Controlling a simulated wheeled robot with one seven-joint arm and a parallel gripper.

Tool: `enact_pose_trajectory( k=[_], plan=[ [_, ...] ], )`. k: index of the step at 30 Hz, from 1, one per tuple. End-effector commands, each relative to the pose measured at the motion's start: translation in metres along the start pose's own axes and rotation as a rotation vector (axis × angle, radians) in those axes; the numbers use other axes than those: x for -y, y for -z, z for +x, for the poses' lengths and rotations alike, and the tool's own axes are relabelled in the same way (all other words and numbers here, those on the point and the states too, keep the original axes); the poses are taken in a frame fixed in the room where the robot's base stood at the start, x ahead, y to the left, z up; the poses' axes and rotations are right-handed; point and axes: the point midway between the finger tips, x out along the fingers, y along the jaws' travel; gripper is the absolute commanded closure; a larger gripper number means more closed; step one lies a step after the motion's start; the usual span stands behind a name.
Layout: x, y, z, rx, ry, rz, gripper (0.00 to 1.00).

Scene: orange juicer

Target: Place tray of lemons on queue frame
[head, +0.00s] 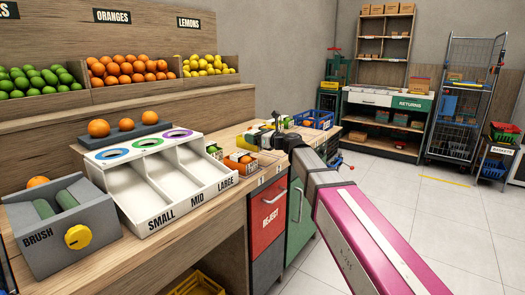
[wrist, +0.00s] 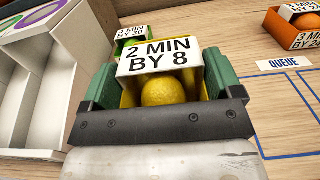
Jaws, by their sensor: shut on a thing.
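My gripper (wrist: 162,75) is shut on a small yellow tray (wrist: 128,98) between its green finger pads. A white card reading "2 MIN BY 8" (wrist: 158,55) stands on the tray, and one lemon (wrist: 163,91) shows below it; the rest of the tray's inside is hidden. The queue frame (wrist: 275,112), a blue outline on the wooden counter with a "QUEUE" label (wrist: 285,64), lies to the right of the gripper in the wrist view. In the head view my gripper (head: 270,133) is over the far part of the counter; the tray is small there.
An orange tray (head: 240,162) and a green tray (head: 213,151) stand on the counter beside the white sorter (head: 160,185). The orange tray also shows in the wrist view (wrist: 298,28), beyond the queue frame. A blue crate (head: 314,120) stands at the counter's far end.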

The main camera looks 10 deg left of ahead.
Motion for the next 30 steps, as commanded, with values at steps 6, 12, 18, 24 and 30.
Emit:
enact_pose_trajectory(
  k=[6, 12, 18, 24, 30],
  plan=[
    [0.038, 0.022, 0.000, 0.000, 0.000, 0.002, 0.44],
    [0.047, 0.029, -0.002, 0.001, 0.000, 0.000, 0.44],
    [0.047, 0.049, -0.002, 0.000, 0.000, 0.002, 0.44],
    [0.047, 0.069, -0.002, 0.001, 0.000, 0.001, 0.44],
    [0.047, 0.068, -0.002, 0.001, 0.000, 0.001, 0.44]
  ],
)
